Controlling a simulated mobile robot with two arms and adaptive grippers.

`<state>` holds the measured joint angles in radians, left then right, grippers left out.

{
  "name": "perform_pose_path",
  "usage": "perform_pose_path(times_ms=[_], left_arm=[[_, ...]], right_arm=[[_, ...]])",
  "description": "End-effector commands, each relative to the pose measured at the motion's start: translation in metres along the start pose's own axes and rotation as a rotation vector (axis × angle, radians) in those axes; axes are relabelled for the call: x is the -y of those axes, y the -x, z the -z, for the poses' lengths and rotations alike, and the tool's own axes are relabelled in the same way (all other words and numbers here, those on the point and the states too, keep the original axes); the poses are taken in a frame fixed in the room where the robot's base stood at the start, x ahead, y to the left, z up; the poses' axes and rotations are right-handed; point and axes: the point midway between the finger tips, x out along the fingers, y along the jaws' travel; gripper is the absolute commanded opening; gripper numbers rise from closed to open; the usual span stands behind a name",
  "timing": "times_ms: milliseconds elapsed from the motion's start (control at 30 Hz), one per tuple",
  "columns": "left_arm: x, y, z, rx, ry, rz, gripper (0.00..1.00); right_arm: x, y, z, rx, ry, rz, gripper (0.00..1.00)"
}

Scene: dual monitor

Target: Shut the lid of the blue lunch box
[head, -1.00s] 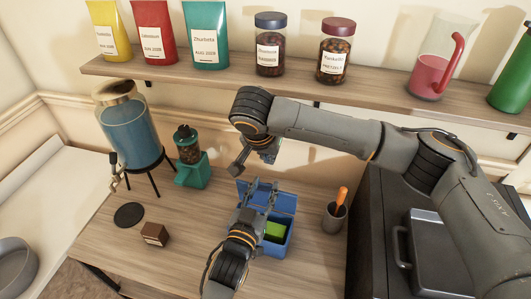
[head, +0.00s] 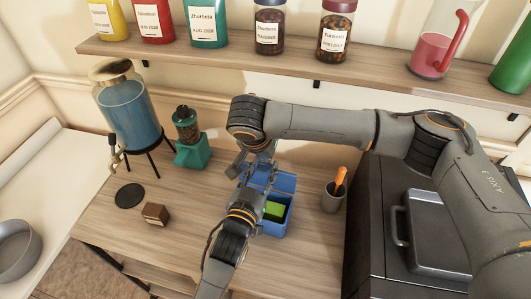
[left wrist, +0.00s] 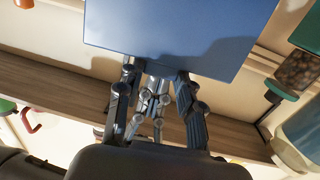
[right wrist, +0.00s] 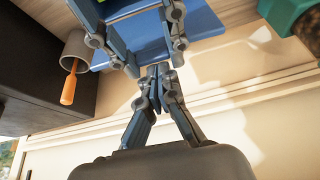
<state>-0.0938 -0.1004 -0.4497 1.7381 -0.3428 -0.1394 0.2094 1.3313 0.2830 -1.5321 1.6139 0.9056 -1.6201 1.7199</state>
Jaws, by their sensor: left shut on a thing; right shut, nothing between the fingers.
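The blue lunch box (head: 283,222) stands on the wooden table with a green item (head: 274,210) inside. Its lid (head: 285,183) is raised at the back, tilted up, and also shows in the left wrist view (left wrist: 180,30) and the right wrist view (right wrist: 200,22). My left gripper (head: 262,178) reaches over the box to the lid, its fingers spaced apart and closed on it; the exact contact is partly hidden. My right gripper (right wrist: 157,74) is shut and empty, behind the lid and close to the left gripper's fingers. Its tips are hard to make out in the head view.
A grey cup with an orange-handled tool (head: 333,196) stands right of the box, near a black cabinet (head: 367,225). A green grinder (head: 190,145), a drink dispenser (head: 127,115) and a small brown box (head: 155,214) are left. The shelf (head: 370,72) runs above.

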Motion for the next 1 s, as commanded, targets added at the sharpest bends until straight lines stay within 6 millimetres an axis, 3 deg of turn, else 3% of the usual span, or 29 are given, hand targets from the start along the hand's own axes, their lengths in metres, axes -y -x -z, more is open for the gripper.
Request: perform_pose_path(times_ms=[33,400,433,533,1000], left_arm=[[0.001,0.002,-0.012,0.028,-0.001,0.002,0.0],[0.001,0.001,-0.011,0.024,-0.001,0.003,0.0],[0.001,0.001,-0.01,0.024,-0.001,0.003,0.41],[0.001,0.001,-0.01,0.023,-0.001,0.003,0.6],[0.0,0.009,-0.008,0.018,0.0,0.001,0.6]], right_arm=[[0.001,0.0,-0.006,0.005,0.003,0.002,0.0],[0.002,0.004,-0.021,0.012,0.01,0.003,0.0],[0.002,0.004,-0.021,0.012,0.01,0.004,0.0],[0.002,0.005,-0.02,0.011,0.01,0.004,0.0],[0.0,0.005,-0.015,0.003,0.001,0.001,0.0]])
